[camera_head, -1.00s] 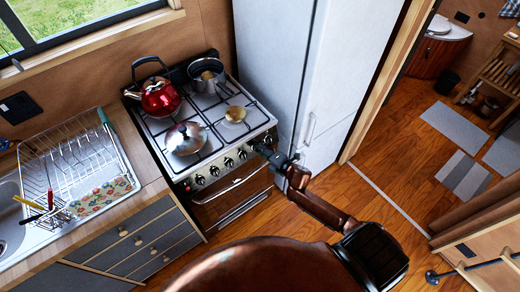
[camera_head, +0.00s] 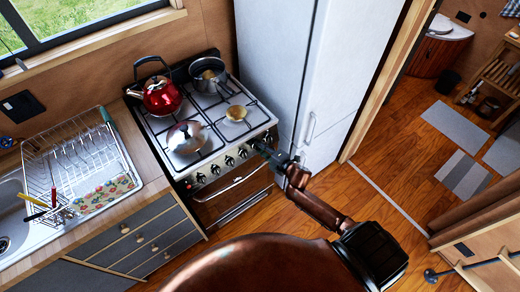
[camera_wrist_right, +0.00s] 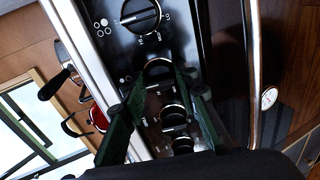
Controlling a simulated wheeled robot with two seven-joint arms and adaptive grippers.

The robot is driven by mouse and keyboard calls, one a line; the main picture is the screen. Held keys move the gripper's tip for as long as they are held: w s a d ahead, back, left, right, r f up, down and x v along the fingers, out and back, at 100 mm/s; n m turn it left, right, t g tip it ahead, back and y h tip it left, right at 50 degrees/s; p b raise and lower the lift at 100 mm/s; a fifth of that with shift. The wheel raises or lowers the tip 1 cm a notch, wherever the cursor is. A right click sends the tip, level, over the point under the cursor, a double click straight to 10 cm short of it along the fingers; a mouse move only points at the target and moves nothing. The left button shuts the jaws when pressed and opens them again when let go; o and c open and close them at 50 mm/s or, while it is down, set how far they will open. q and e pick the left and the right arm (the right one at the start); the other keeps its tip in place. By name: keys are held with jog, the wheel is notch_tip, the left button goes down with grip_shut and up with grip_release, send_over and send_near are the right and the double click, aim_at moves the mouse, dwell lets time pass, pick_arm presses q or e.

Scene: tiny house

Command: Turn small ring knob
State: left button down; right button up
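The stove (camera_head: 232,185) has a row of dark ring knobs along its front panel. My right gripper (camera_head: 262,149) is at the right end of this row in the head view, close to the panel. In the right wrist view my right gripper (camera_wrist_right: 163,84) has its two dark green fingers apart, pointing at the panel. A small ring knob (camera_wrist_right: 175,112) shows between the fingers, with another knob (camera_wrist_right: 182,143) below it. A further ring knob (camera_wrist_right: 157,68) is by the fingertips. I cannot tell whether a finger touches a knob. My left gripper is out of view.
A larger marked dial (camera_wrist_right: 141,16) is beyond the fingertips. The oven handle (camera_wrist_right: 252,70) runs alongside the panel. A red kettle (camera_head: 162,97), a grey pot (camera_head: 206,75) and a lidded pan (camera_head: 187,137) stand on the stove. A white fridge (camera_head: 272,60) is close on the right.

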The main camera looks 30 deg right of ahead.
jog(key=o, duration=0.4)
jog(key=v, duration=1.2)
jog(key=shift+f, duration=0.15)
